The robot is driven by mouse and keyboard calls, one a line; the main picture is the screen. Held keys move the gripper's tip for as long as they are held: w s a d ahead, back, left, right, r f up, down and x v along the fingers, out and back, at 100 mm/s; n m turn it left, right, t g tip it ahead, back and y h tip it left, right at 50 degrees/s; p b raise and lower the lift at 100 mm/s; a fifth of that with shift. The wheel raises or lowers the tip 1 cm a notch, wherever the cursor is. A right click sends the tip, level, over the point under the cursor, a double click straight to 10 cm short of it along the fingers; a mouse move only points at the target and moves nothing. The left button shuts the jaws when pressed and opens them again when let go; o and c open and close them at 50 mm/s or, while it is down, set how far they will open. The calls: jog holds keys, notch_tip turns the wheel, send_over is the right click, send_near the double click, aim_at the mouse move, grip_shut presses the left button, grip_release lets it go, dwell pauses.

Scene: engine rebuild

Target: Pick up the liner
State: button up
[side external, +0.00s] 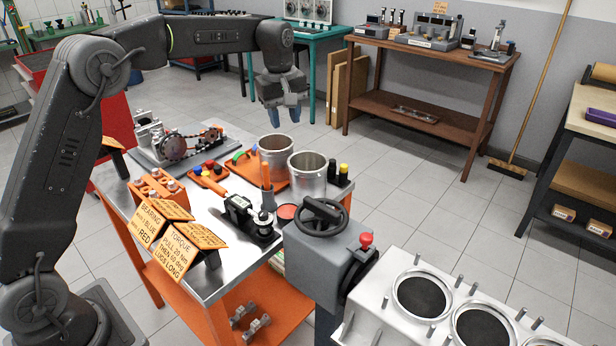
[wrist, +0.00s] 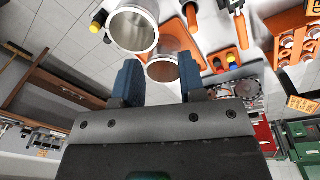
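Two hollow metal liners stand upright side by side on the bench; one liner (side external: 312,184) is nearer the camera and the other liner (side external: 271,168) is just behind and left of it. Both show their open tops. In the wrist view one liner (wrist: 133,30) is at the top and the other liner (wrist: 163,70) shows between the fingers. My gripper (side external: 285,108) hangs above and beyond the liners, clear of both. Its blue fingers are apart with nothing held; they also show in the wrist view (wrist: 159,82).
The bench (side external: 213,277) also bears an orange tray (side external: 248,167), black bottles (side external: 337,177), a black tool fixture (side external: 248,218) and orange sign cards (side external: 187,240). A grey handwheel machine (side external: 320,250) and an engine block (side external: 385,318) stand in front. Open floor lies right of the bench.

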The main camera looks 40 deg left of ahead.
jog(key=w+a+f+n+g, duration=0.1)
jog(key=w+a+f+n, duration=0.15)
jog(key=w+f, duration=0.35)
send_over(296, 200)
jog(key=shift+n, duration=0.35)
jog(key=f, duration=1.5)
jog(key=shift+w+a, duration=0.2)
jog(key=shift+a, duration=0.05)
grip_shut()
